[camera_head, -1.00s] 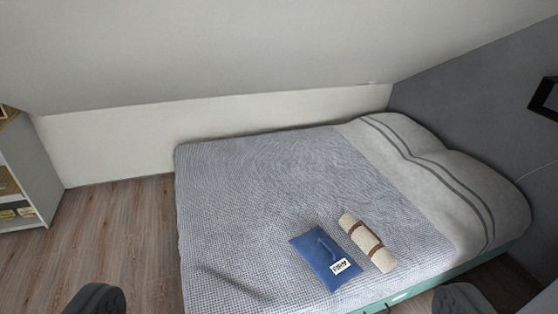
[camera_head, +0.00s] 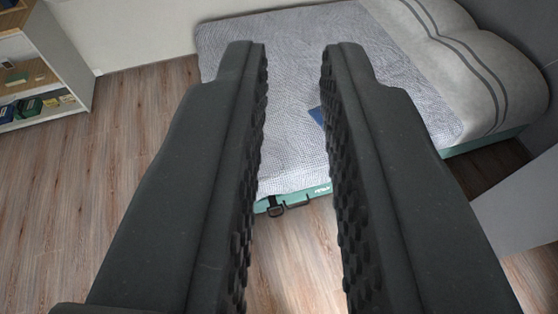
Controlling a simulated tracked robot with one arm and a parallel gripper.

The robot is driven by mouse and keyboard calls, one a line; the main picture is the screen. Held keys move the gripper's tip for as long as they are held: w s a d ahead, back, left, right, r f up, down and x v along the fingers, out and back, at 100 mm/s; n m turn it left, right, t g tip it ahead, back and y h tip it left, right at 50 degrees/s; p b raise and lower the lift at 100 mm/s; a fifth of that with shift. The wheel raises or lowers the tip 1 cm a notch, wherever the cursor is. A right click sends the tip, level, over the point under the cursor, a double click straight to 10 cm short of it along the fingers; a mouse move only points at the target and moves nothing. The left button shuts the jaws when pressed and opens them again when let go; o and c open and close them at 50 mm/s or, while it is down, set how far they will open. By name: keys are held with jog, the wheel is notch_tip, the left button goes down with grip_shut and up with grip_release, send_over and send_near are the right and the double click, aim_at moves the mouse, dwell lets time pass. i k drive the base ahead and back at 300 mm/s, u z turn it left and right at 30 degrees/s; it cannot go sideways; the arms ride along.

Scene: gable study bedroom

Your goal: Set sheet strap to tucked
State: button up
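My gripper (camera_head: 295,50) is open and empty, its two long black fingers reaching up the middle of the picture. Between the fingers, at the near edge of the bed frame, hangs a small black strap with a buckle (camera_head: 276,209). It sits on the green bed frame (camera_head: 320,191), below the edge of the grey-white woven bedspread (camera_head: 290,130). A dark bracket-like piece (camera_head: 298,201) is just right of it. The gripper is apart from the strap. A sliver of the blue pouch (camera_head: 316,115) shows beside the right finger; the rolled beige bundle is hidden.
A white shelf unit (camera_head: 62,60) with books stands at the left. Wooden floor (camera_head: 130,150) is clear between shelf and bed. A grey-white panel (camera_head: 520,205) stands at the right. Pillows (camera_head: 470,60) lie at the bed's right end.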

aim_at(272, 201)
jog(key=z, duration=2.45)
jog(key=k, duration=1.4)
jog(key=u, duration=1.4)
jog(key=i, duration=0.95)
jog(key=z, duration=0.05)
